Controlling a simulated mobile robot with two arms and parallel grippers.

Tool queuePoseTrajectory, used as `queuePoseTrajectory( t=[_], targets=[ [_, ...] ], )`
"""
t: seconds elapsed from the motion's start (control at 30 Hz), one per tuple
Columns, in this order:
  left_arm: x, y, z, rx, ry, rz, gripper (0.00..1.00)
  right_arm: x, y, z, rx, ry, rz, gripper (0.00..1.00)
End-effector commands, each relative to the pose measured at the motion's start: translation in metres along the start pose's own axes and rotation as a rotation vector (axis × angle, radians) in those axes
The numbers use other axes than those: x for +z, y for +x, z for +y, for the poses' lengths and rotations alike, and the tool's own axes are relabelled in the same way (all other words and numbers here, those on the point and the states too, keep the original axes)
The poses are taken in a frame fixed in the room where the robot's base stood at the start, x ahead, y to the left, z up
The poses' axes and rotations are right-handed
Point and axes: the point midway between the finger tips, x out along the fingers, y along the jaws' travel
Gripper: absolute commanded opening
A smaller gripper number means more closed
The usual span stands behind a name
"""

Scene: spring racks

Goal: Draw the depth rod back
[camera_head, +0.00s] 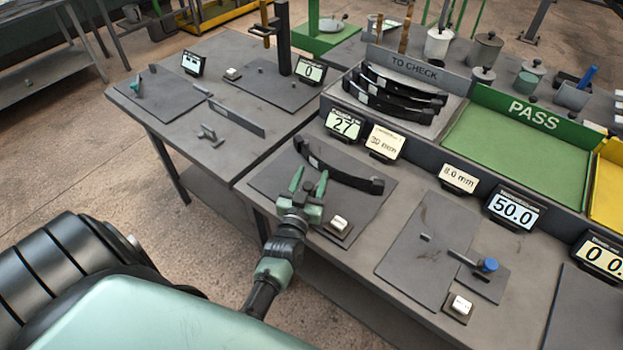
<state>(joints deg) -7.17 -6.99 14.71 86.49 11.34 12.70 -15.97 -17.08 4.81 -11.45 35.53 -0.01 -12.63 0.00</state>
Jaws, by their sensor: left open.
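A short dark rod (464,258) with a blue knob (488,265) lies over a small plate beside a larger grey plate (420,245) on the near bench, in front of a display (515,209) reading 50.0. It is the likeliest depth rod; I see no label on it. My left gripper (309,182) is open, its green fingers apart with nothing between them. It is over the plate to the left of the rod, just in front of a dark curved leaf spring (345,175), well apart from the blue knob. My right gripper is not in view.
A display (344,124) reads 27. Cards read 30 mm (385,142) and 8.0 mm (459,178). Behind are a TO CHECK tray (415,66) holding several springs and a green PASS tray (520,145). Small white-topped boxes (339,224) and (460,306) stand near the front edge.

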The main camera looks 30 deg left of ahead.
Motion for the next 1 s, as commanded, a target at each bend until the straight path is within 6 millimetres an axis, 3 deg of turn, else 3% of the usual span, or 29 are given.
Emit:
queuePoseTrajectory(
  t=[0.17, 0.37, 1.0],
  targets=[
    [-0.0003, 0.0001, -0.0001, 0.0, 0.0, 0.0, 0.49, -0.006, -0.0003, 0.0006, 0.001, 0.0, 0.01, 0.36],
    [-0.0002, -0.0001, -0.0001, 0.0, 0.0, 0.0, 0.0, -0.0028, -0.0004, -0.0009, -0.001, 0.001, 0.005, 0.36],
    [0.0001, -0.0003, 0.0, 0.0, 0.0, -0.001, 0.0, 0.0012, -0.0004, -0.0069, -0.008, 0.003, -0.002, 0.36]
  ],
)
